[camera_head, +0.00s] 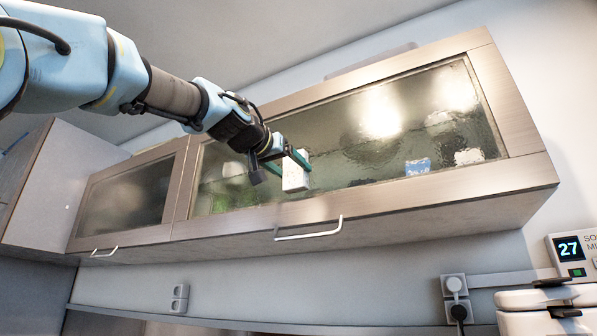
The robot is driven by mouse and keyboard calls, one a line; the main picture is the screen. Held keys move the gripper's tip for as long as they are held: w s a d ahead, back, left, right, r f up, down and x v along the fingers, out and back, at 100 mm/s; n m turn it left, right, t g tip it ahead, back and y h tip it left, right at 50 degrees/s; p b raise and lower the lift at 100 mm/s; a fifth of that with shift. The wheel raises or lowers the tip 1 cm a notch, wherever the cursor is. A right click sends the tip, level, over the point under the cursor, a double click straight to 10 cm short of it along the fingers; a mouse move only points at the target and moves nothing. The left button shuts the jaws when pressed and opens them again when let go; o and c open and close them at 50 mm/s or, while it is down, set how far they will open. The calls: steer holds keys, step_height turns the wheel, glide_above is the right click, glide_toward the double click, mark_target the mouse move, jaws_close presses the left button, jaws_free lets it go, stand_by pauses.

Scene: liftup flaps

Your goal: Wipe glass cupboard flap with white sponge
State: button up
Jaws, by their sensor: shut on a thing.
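The white sponge (294,175) is held between the green-tipped fingers of my gripper (288,163). It stands in front of the lower middle part of the right glass cupboard flap (340,120); I cannot tell whether it touches the glass. The flap is shut, with a wide metal-like frame and a silver bar handle (309,234) at its lower edge. The glass looks streaked and bright with reflections. Blurred items, one green, one blue and some whitish, show through the glass. My arm reaches in from the upper left.
A second glass flap (126,199) with its own handle (104,252) is shut at the left. A plain cabinet side (60,185) stands further left. Below are wall sockets (456,296) and a device showing 27 (569,249). The space under the cupboard is free.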

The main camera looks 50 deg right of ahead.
steer(key=shift+w+a+b, duration=0.2)
steer(key=shift+w+b, duration=0.1)
steer(key=shift+w, duration=0.5)
steer(key=shift+w+a+b, duration=0.2)
steer(key=shift+w+b, duration=0.05)
steer(key=shift+w, duration=0.6)
steer(key=shift+w+a+b, duration=0.15)
steer(key=shift+w+b, duration=0.05)
steer(key=shift+w, duration=0.65)
steer(key=shift+a+f+b, duration=0.2)
steer(key=shift+a+b, duration=0.35)
steer(key=shift+a, duration=0.05)
steer(key=shift+b+v, duration=1.15)
steer(key=shift+v, duration=1.25)
steer(key=shift+s+r, duration=0.2)
